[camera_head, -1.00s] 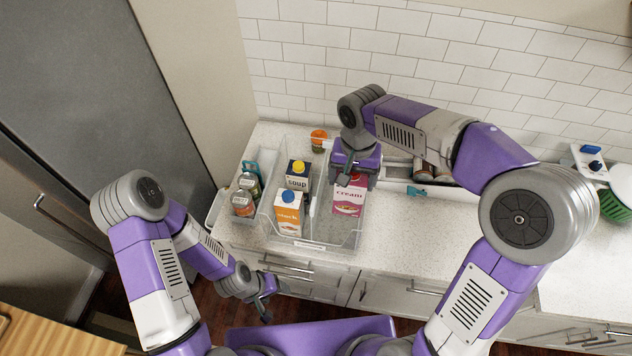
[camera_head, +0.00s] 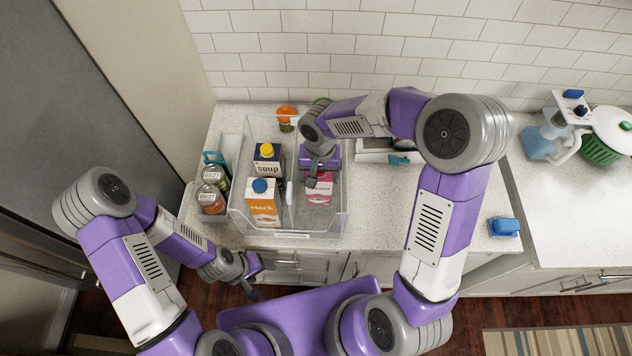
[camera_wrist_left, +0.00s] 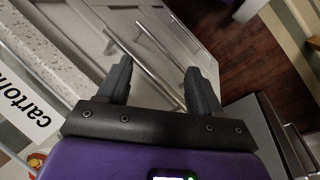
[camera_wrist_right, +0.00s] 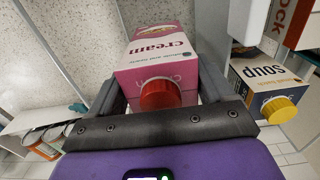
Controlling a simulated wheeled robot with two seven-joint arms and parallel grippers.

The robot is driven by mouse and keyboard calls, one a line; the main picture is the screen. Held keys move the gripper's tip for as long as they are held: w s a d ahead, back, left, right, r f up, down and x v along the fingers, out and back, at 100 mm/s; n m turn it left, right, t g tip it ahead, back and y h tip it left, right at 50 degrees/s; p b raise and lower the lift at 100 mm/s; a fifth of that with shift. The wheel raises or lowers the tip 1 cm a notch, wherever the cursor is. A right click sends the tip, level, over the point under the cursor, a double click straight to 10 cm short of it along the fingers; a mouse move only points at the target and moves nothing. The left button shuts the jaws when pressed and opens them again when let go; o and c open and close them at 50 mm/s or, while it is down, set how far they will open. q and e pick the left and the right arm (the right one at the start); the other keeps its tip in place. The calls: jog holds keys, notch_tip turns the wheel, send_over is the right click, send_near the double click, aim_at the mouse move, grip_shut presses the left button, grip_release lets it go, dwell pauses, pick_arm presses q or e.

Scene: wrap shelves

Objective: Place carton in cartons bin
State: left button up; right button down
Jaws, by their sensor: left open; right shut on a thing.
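A pink cream carton (camera_head: 319,189) with a red cap is in the right half of the clear bin (camera_head: 335,222) on the counter. My right gripper (camera_head: 316,172) is shut on it from above; the right wrist view shows the pink carton (camera_wrist_right: 160,52) between the two fingers. Whether its base touches the bin floor is hidden. An orange-labelled stock carton (camera_head: 263,207) and a dark soup carton (camera_head: 267,162) stand in the bin's left half. My left gripper (camera_head: 254,278) is open and empty in front of the counter. In the left wrist view, a "carton" label (camera_wrist_left: 22,105) shows.
An orange-lidded jar (camera_head: 286,116) is behind. A white tray (camera_head: 375,152) lies to the right, partly behind my right arm. A blue sponge-like thing (camera_head: 504,226) lies further right. The clear bin's front right is free.

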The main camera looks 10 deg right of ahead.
jog(key=shift+w+f, duration=0.15)
jog(key=shift+f, duration=1.95)
jog(key=shift+f, duration=0.15)
grip_release()
notch_tip(320, 180, up, 12)
jog(key=shift+r, duration=0.2)
jog(key=shift+f, duration=0.1)
